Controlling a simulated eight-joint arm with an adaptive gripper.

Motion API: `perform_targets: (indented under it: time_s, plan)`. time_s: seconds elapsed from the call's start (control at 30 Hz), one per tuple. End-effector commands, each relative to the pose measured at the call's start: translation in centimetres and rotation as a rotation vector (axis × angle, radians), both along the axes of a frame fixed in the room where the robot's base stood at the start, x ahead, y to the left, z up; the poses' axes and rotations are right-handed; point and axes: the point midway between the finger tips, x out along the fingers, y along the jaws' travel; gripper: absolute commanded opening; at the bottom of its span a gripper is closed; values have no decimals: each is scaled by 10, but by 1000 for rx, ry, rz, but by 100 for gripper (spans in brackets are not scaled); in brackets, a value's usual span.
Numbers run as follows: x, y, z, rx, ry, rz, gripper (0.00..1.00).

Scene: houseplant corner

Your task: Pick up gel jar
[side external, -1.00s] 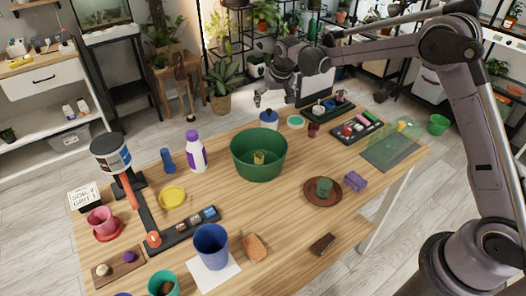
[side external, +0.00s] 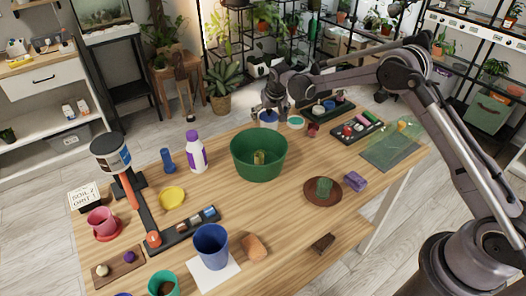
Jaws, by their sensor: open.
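A short jar with a blue lid (side external: 268,121) stands upright at the back of the wooden table, behind the green tub. It looks like the gel jar, but I can read no label on it. My gripper (side external: 267,112) is open and points down right over this jar, its fingers around or just above the lid. I cannot tell whether they touch it. The gripper hides part of the jar's top. A low white pot with a teal top (side external: 295,122) stands close to the right of the jar.
The large green tub (side external: 258,160) stands in front of the jar. Dark trays (side external: 357,132) with small items lie to the right. A white bottle with a purple label (side external: 196,155) stands to the left. Bare wood lies between bottle and tub.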

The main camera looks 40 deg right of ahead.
Motion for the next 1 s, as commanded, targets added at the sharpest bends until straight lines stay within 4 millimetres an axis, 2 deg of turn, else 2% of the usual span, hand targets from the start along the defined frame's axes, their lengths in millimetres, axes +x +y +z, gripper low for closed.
perform_targets:
  time_s: [0.2,0.47,0.7,0.73,1.0]
  plan:
    - [6,-2,-16,0,0,0,91]
    - [7,-2,-18,0,0,-1,91]
    - [7,-2,-18,0,0,-1,22]
    - [6,-2,-18,0,0,-1,15]
    - [7,-3,-17,0,-1,-1,15]
